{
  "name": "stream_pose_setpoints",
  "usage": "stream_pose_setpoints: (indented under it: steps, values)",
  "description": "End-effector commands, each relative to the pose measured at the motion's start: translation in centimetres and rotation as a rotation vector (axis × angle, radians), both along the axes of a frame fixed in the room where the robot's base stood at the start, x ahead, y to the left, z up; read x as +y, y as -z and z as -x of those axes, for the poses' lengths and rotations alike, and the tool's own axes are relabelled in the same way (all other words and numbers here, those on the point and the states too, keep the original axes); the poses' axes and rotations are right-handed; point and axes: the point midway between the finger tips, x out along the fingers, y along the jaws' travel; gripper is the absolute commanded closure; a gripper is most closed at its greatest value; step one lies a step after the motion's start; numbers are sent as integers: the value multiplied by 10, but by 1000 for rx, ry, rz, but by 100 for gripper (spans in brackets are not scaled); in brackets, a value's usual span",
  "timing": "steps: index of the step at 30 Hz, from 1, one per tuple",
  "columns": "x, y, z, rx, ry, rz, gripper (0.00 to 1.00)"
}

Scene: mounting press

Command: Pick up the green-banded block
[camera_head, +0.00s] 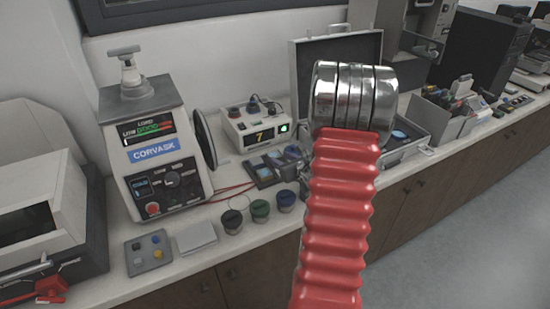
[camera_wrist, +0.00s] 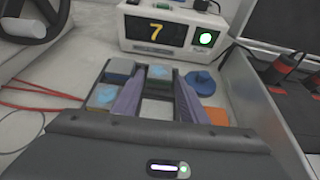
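In the wrist view, my gripper (camera_wrist: 159,76) is open. Its two purple-grey fingers point down at a group of small blocks. A block with a light-blue patch on top (camera_wrist: 160,71) shows between the fingertips; I cannot tell whether they touch it. A greenish-grey block (camera_wrist: 119,67) is left of the fingers, with a blue-topped block (camera_wrist: 104,94) nearer. An orange-topped block (camera_wrist: 215,116) is to the right. I cannot make out for sure which block has the green band. In the head view, the blocks sit in a dark tray (camera_head: 263,175), and my arm hides my gripper.
A white box showing 7 (camera_head: 258,128) stands behind the tray. An open metal case (camera_head: 299,84) is to the right. Several dark cups (camera_head: 260,208) stand in front, and the Corvask press (camera_head: 155,150) is left. Red cables (camera_head: 232,189) lie on the bench. A blue knob-like piece (camera_wrist: 202,83) is near the fingers.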

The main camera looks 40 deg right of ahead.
Motion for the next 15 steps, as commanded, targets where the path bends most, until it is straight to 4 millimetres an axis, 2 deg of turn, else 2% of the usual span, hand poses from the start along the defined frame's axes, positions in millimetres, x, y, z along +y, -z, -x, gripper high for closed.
stream_pose_setpoints:
  steps: [7,15]
  values:
    - [-8,12,-29,1,-2,0,61]
    - [-11,15,-36,0,0,0,61]
